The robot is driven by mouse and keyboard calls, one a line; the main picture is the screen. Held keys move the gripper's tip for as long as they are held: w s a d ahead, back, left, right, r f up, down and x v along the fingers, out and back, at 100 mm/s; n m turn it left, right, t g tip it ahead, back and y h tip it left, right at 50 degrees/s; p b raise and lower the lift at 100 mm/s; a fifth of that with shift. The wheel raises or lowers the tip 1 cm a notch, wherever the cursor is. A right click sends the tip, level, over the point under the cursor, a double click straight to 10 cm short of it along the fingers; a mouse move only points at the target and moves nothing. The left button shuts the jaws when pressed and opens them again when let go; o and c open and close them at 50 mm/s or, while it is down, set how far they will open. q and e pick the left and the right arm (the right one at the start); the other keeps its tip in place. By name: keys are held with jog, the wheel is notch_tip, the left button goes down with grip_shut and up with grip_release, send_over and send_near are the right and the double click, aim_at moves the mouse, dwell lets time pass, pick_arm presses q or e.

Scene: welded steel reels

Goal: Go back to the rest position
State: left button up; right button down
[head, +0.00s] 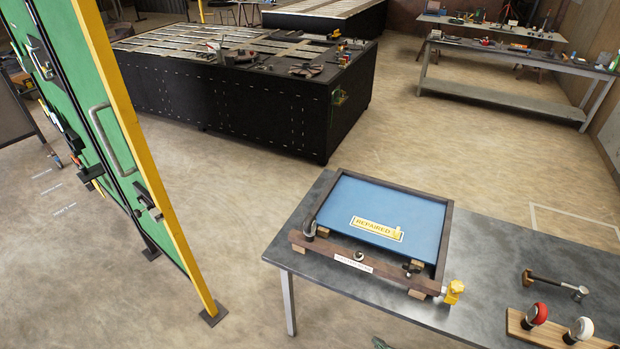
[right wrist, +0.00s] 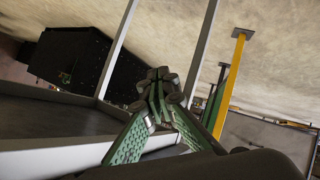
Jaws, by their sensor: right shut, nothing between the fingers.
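My right gripper (right wrist: 160,88) shows in the right wrist view with its green, textured fingers together at the dark tips and nothing between them. In the head view only a small green bit of it (head: 381,343) shows at the bottom edge, just in front of the near edge of the grey steel table (head: 484,262). The rest of it is cut off by the frame. My left gripper is not in view.
On the table lie a blue tray (head: 375,200) labelled "REPAIRED", a hammer (head: 555,285) and a wooden block (head: 530,335) with red and white knobs. A green panel with a yellow post (head: 150,150) stands left. Open floor (head: 240,210) lies between.

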jog(key=s+d+f+m+g+h+b, duration=0.1)
jog(key=s+d+f+m+h, duration=0.1)
jog(key=s+d+f, duration=0.35)
jog(key=s+d+f+m+g+h, duration=0.1)
jog(key=s+d+f+m+h, duration=0.15)
jog(key=s+f, duration=0.55)
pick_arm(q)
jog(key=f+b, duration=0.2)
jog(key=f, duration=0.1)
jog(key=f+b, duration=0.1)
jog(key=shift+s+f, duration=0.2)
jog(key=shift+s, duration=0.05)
pick_arm(e)
jog(key=s+f+m+g, duration=0.2)
jog(key=s+f, duration=0.3)
jog(key=s, duration=0.6)
jog(key=s+f+m+g, duration=0.2)
jog(key=s+f, duration=0.3)
jog(key=s, duration=0.7)
jog(key=s+f+m+g, duration=0.2)
jog(key=s+f, duration=0.4)
jog(key=s, duration=0.5)
jog(key=shift+s+a+g+h, duration=0.2)
jog(key=shift+g+h, duration=0.25)
jog(key=shift+g, duration=0.35)
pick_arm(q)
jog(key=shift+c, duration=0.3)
pick_arm(e)
jog(key=shift+m, duration=0.25)
